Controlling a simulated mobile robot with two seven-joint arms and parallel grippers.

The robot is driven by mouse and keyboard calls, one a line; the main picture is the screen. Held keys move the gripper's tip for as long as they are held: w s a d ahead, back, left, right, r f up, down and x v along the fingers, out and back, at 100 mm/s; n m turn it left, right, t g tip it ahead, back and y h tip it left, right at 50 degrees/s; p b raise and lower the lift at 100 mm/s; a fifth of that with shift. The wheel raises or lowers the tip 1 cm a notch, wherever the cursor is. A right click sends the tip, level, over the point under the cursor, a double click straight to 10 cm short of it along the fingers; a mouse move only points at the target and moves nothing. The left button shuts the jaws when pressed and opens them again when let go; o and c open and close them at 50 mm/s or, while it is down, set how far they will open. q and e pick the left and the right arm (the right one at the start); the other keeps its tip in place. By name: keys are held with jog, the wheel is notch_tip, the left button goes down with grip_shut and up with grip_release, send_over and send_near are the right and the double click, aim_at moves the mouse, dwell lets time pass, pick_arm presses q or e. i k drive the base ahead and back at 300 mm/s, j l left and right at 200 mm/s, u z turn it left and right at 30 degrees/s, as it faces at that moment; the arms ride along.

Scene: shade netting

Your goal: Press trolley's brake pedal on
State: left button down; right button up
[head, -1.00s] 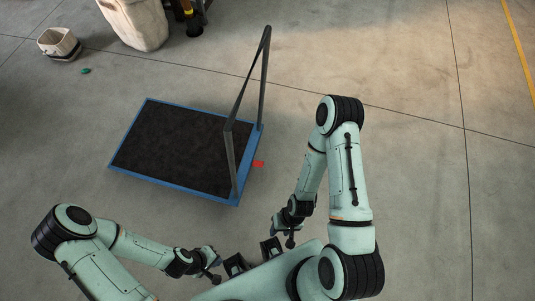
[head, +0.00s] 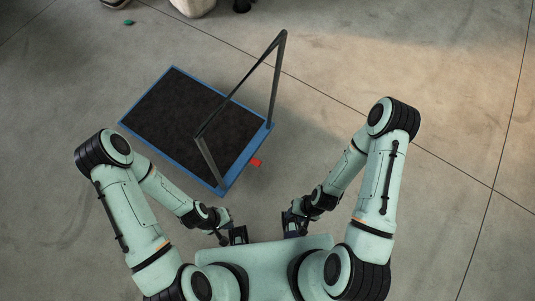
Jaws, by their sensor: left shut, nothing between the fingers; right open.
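The trolley (head: 177,164) is a blue-edged platform with a black deck, standing on the floor ahead of me. Its dark upright handle frame (head: 236,92) rises at the end nearer my right side. The small red brake pedal (head: 255,162) sticks out low from that end, just outside the blue edge. My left gripper (head: 237,236) is shut and empty, close to my body and below the trolley in the picture. My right gripper (head: 293,225) is open and empty, also close to my body. Both are apart from the pedal.
A small green item (head: 128,22) lies on the floor at the upper left. A pale container (head: 192,6) is partly cut off at the top edge. The concrete floor around the trolley and to the right is clear.

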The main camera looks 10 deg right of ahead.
aim_at(253, 162)
jog(key=i+l, duration=0.1)
jog(key=l, duration=0.3)
jog(key=i+l, duration=0.1)
jog(key=l, duration=0.35)
jog(key=i+l, duration=0.1)
jog(key=l, duration=0.3)
jog(key=i+j, duration=0.4)
